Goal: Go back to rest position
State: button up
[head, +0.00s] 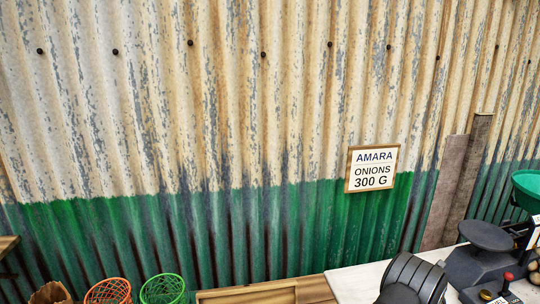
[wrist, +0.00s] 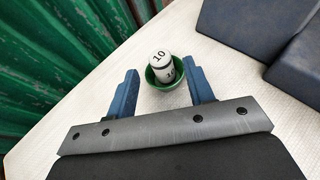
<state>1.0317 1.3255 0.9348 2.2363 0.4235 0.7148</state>
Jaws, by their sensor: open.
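In the wrist view my gripper (wrist: 162,95) is open, with its two blue fingers apart over the white surface. A small green bowl (wrist: 153,80) lies beyond and between the fingertips, with a white weight (wrist: 161,62) marked 10 in it. Another white marked piece shows partly in the bowl beside it. I cannot tell whether the fingers touch the bowl. In the head view a dark rounded part of my arm shows at the bottom right; my fingertips are not visible there.
A dark balance scale (head: 485,236) with a green pan (head: 527,187) stands at the right on the pale counter (head: 350,281). An orange basket (head: 108,292) and a green basket (head: 163,290) stand at the bottom left. A sign (head: 372,169) reads AMARA ONIONS 300 G on the corrugated wall.

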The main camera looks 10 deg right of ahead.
jog(key=x, duration=0.5)
notch_tip(320, 180, up, 4)
jog(key=shift+f, duration=0.1)
jog(key=s+d+r, duration=0.1)
jog(key=s+r, duration=0.6)
jog(key=s, duration=0.4)
notch_tip(320, 180, up, 11)
jog(key=w+a+n+t+y, duration=0.1)
jog(key=w+a+n+y, duration=0.1)
jog(key=w+a, duration=0.3)
jog(key=a, duration=0.4)
jog(key=shift+w+a+f+n+t+y, duration=0.15)
jog(key=shift+w+a+n+t+y, duration=0.15)
jog(key=shift+w+a, duration=0.1)
jog(key=shift+d, duration=0.1)
